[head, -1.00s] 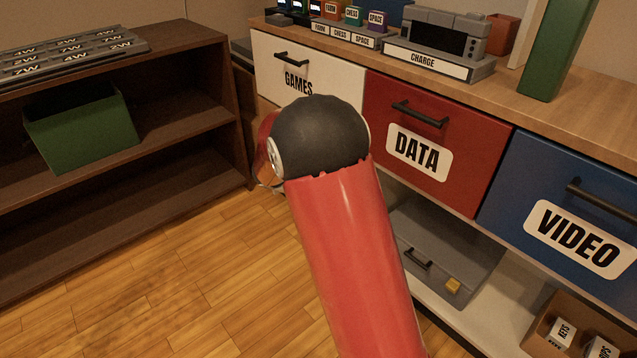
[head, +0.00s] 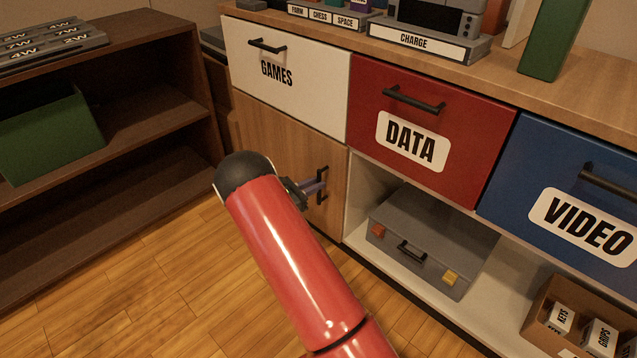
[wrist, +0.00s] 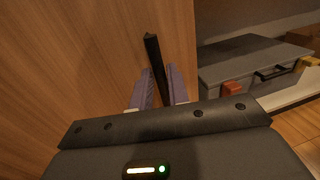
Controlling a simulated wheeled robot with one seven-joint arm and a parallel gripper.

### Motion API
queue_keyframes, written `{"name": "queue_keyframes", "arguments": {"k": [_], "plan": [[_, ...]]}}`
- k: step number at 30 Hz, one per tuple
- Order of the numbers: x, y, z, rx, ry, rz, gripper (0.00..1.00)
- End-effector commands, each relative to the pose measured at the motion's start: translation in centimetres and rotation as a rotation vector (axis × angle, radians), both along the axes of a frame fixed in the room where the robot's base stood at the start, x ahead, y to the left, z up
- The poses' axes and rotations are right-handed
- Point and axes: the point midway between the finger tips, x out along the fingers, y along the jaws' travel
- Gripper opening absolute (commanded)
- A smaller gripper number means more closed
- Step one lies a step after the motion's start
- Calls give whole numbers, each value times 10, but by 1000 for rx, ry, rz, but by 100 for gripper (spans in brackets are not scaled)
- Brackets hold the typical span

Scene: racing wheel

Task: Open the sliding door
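The door is a plain wooden panel (head: 275,145) below the white GAMES drawer, and it is closed across the left compartment. It fills the left of the wrist view (wrist: 70,60). Its black upright bar handle (head: 323,172) sits near the panel's right edge. My gripper (head: 312,187) is at this handle. In the wrist view, the two purple fingers of my gripper (wrist: 161,80) stand on either side of the handle (wrist: 152,52). A small gap shows beside the right finger, so they look open around the bar. Contact with the left finger is unclear.
Right of the door is an open shelf with a grey case (head: 430,240) and a cardboard box (head: 545,310). Red DATA (head: 450,110) and blue VIDEO (head: 560,160) drawers are above. A dark shelf unit (head: 150,100) stands at left. The wood floor (head: 150,290) between is clear.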

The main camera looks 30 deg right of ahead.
Motion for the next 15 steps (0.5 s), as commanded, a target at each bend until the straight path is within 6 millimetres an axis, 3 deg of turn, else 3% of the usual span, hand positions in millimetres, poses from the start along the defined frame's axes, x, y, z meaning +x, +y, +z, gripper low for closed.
{"name": "queue_keyframes", "arguments": {"k": [6, 14, 15], "plan": [[3, -18, 0, 1, 0, -1, 17], [3, -19, 0, 1, -1, 0, 17], [3, -19, 0, 1, -1, 0, 12]]}}
